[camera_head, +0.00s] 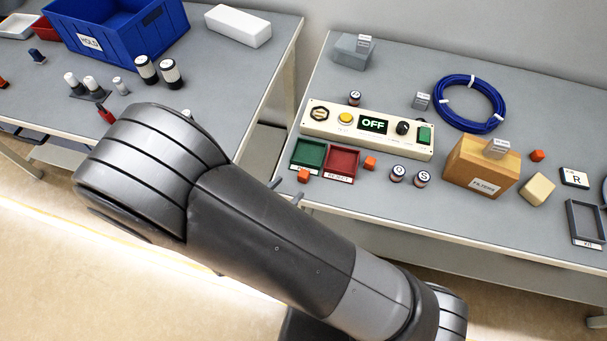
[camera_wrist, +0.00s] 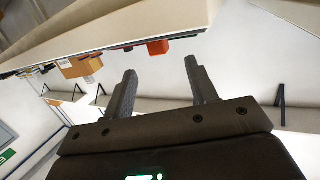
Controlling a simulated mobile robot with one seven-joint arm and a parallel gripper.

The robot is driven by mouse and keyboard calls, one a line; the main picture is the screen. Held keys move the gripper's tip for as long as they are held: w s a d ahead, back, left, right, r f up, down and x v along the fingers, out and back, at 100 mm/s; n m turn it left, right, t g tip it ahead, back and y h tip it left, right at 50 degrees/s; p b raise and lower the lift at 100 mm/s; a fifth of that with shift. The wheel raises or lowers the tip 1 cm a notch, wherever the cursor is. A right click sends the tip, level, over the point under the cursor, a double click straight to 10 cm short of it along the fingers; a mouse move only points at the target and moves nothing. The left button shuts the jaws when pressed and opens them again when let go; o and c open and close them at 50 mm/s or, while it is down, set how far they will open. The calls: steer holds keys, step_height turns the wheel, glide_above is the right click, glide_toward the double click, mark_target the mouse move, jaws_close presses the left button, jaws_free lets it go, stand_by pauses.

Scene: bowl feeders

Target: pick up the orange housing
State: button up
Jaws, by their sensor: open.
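Small orange blocks lie on the right table in the head view. One (camera_head: 303,175) is by the front edge at the red tray's left corner, one (camera_head: 370,162) is right of that tray, and one (camera_head: 537,155) is beyond the wooden box. I cannot tell which is named the housing. My gripper (camera_head: 286,190) is open and empty at the table's front edge, its fingertips close to the first block. In the wrist view an orange-red block (camera_wrist: 158,47) shows just beyond the gap between the open fingers (camera_wrist: 160,70). I see no contact.
Green (camera_head: 308,155) and red (camera_head: 342,162) trays sit before a control panel (camera_head: 318,127) reading OFF. Two labelled cylinders (camera_head: 397,173) stand left of the wooden box (camera_head: 470,170). A blue cable coil (camera_head: 440,97) lies behind. A gap separates the left table (camera_head: 215,75).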

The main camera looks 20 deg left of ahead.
mark_target(302, 174)
steer(key=x, duration=0.5)
steer(key=shift+w+d, duration=0.1)
steer(key=shift+d, duration=0.05)
steer(key=c, duration=1.1)
steer(key=shift+r, duration=0.15)
steer(key=shift+c, duration=0.2)
step_height(302, 174, up, 10)
